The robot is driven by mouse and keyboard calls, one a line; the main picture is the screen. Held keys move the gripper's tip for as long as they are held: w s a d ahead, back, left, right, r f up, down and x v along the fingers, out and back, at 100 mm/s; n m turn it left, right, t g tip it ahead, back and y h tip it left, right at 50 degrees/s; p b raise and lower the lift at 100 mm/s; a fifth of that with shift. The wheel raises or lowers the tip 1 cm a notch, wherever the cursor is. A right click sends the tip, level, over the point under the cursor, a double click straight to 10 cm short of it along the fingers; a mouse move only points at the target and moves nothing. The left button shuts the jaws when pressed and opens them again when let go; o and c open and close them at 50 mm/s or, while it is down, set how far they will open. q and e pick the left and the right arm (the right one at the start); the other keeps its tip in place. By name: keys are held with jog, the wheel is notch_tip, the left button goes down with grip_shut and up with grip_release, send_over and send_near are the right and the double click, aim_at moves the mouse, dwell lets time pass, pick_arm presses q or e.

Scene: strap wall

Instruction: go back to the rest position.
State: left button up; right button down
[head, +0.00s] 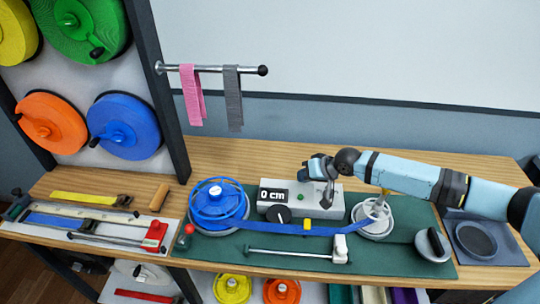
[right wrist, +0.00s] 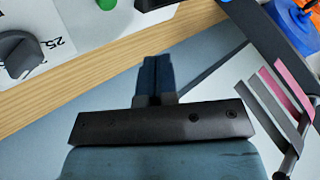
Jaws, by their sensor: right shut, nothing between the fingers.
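My right arm reaches in from the right in the head view. Its gripper (head: 318,170) is above the grey measuring box with the "0 cm" display (head: 273,195), near the box's back edge. In the right wrist view the dark fingers (right wrist: 156,76) are together with nothing between them. A blue strap (head: 320,229) runs from the blue reel (head: 219,205) on the left of the green mat to the light grey spool (head: 374,219) on the right. My left gripper is not in view.
A wall rail (head: 215,69) with pink (head: 192,95) and grey straps (head: 233,98) sticks out behind the bench. A rack of coloured reels (head: 122,125) stands at left. A tool tray (head: 90,228) lies front left. The wooden bench (head: 250,155) behind the mat is clear.

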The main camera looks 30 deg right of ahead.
jog(key=s+a+f+n, duration=0.1)
jog(key=s+a+f, duration=0.1)
jog(key=a, duration=0.1)
jog(key=s+a+f+y, duration=0.1)
jog(key=s+a+f, duration=0.1)
jog(key=a, duration=0.2)
jog(key=s+a+f+n, duration=0.1)
jog(key=s+a+f, duration=0.1)
jog(key=s+a, duration=0.1)
jog(key=shift+a+f+n, duration=0.3)
jog(key=shift+a+f, duration=0.05)
jog(key=shift+a, duration=0.15)
jog(key=shift+n+t, duration=0.6)
jog(key=shift+t, duration=0.1)
jog(key=s+a, duration=0.1)
jog(key=s, duration=0.1)
jog(key=s+a+f, duration=0.1)
jog(key=s+a, duration=0.1)
jog(key=s+a+f, duration=0.1)
jog(key=a, duration=0.1)
jog(key=shift+s+f, duration=0.15)
jog(key=shift+s, duration=0.25)
jog(key=s+a+f+n+t+h, duration=0.1)
jog(key=s+f+t+h, duration=0.1)
jog(key=s, duration=1.2)
jog(key=shift+s+a+f+h, duration=0.15)
jog(key=shift+s+f+h, duration=0.05)
jog(key=shift+f+h, duration=0.3)
jog(key=shift+s, duration=0.1)
